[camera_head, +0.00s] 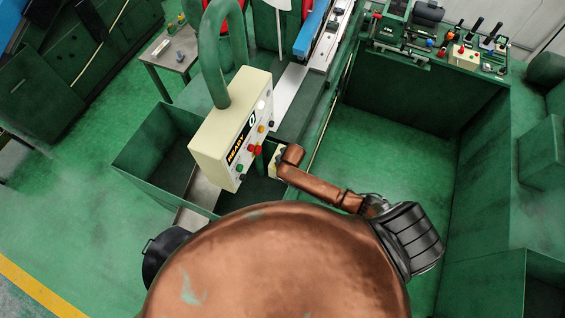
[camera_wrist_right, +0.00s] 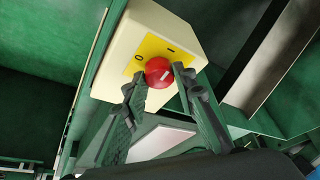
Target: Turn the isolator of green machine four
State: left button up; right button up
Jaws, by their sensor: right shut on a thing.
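The isolator is a red round knob (camera_wrist_right: 160,70) with a pale bar across its face, on a yellow plate (camera_wrist_right: 150,48) marked O and I. The plate is on a cream box (camera_wrist_right: 127,40) in the right wrist view. My right gripper (camera_wrist_right: 159,78) has a fingertip at each side of the knob and is shut on it. In the head view a small cream box (camera_head: 273,163) shows beside the green machine, partly behind a copper arm link; the knob and right gripper cannot be made out there. My left gripper is out of view.
A cream control panel (camera_head: 222,135) with coloured buttons hangs on a green curved arm (camera_head: 213,50), close to the small box. An open green bin (camera_head: 150,150) stands at left. A bench with levers (camera_head: 470,50) is at upper right. Green floor (camera_head: 385,150) is clear between.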

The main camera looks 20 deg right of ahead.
jog(key=shift+m, duration=0.3)
jog(key=o, duration=1.1)
jog(key=shift+o, duration=0.2)
jog(key=v, duration=1.2)
jog(key=shift+a, duration=0.15)
jog(key=shift+s, duration=0.1)
